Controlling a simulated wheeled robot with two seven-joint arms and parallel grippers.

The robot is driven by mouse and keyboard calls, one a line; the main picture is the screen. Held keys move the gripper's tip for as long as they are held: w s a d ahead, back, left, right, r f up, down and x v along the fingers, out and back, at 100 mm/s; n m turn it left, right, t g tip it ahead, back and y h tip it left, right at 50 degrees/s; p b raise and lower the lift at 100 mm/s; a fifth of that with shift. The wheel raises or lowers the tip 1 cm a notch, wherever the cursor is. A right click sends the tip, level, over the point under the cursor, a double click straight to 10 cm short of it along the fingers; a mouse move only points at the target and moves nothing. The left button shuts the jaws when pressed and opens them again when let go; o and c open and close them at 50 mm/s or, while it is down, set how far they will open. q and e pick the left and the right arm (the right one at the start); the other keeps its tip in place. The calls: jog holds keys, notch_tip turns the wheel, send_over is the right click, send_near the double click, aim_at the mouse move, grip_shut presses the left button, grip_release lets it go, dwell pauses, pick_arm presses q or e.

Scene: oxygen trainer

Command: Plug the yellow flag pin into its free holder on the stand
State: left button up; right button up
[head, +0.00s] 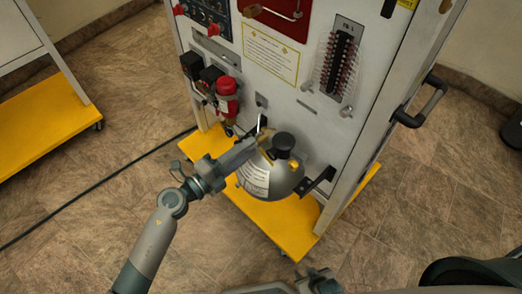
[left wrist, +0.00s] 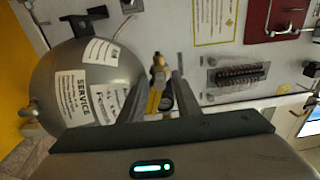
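The stand is a pale upright panel (head: 262,75) on a yellow base. My left gripper (head: 264,138) is at the panel, just left of a silver tank's black cap. In the left wrist view a yellow piece with a brass-coloured, dark-tipped end (left wrist: 157,80), seemingly the flag pin, lies between the two fingers. The fingers stand apart, and a dark round part shows beside the yellow piece, so I cannot tell if they grip it. The head view shows only a small tan-yellow patch there. The free holder cannot be made out.
The silver tank (head: 258,178) with a service label stands close beside my left gripper. A red regulator (head: 227,92) is to its left, a black bracket (head: 317,182) to its right. A black comb-like strip (head: 338,62) is higher up. A cable crosses the floor at left.

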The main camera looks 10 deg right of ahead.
pick_arm(q)
grip_shut()
jog(key=shift+s+a, duration=0.1)
jog(key=shift+a, duration=0.05)
jog(key=shift+p+v, duration=0.3)
jog(key=shift+v, duration=2.6)
jog(key=shift+s, duration=0.2)
jog(key=shift+a, duration=0.1)
